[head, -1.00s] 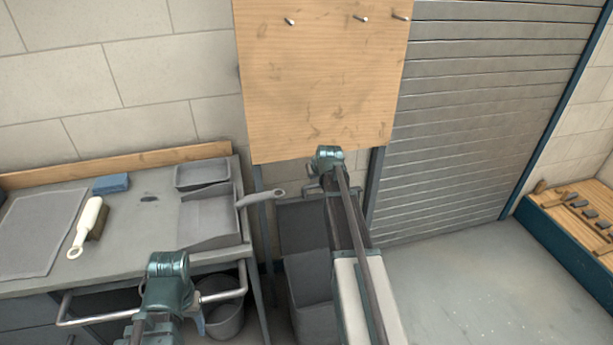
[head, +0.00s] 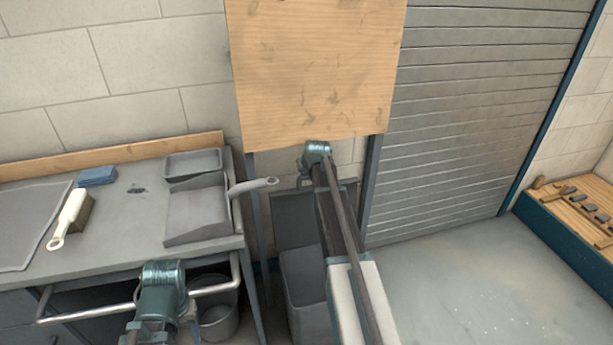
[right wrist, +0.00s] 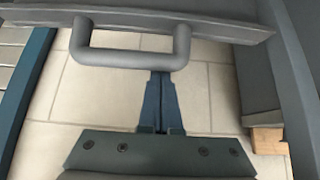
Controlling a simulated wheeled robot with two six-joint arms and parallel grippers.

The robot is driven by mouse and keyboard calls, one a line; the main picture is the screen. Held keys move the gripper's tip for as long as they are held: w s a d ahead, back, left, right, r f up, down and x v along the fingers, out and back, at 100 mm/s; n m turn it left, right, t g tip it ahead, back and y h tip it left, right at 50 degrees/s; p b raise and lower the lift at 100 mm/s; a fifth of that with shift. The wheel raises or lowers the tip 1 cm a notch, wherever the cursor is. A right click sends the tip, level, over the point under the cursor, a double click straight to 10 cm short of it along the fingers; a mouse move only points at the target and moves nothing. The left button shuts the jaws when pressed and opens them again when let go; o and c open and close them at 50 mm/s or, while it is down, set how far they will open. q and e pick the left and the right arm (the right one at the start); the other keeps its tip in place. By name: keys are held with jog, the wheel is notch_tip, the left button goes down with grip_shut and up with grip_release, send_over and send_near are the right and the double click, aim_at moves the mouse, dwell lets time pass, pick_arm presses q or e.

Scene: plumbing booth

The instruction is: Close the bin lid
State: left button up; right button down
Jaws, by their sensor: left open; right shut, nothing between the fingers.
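The grey bin (head: 303,280) stands on the floor right of the workbench. Its lid (head: 290,220) is raised at the back, towards the wall. My right arm hides part of both. In the right wrist view, a grey U-shaped handle (right wrist: 130,59) sticks out from the edge of a grey panel, seemingly the lid (right wrist: 160,18). My right gripper (right wrist: 161,80) is shut and empty, its fingertips at the handle's bar; I cannot tell whether they touch. In the head view the right gripper (head: 303,182) is near the lid's top. My left gripper (head: 195,322) is open by the bench's front rail.
The workbench (head: 120,225) on the left holds a dustpan (head: 195,215), a white-handled brush (head: 70,215) and a blue block (head: 97,176). A bucket (head: 218,320) stands under it. A wooden board (head: 315,70) hangs above the bin. The floor (head: 450,280) to the right is clear.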

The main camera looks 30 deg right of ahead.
jog(key=shift+w+f, duration=0.25)
jog(key=shift+f, duration=0.1)
pick_arm(q)
jog(key=shift+f, duration=0.3)
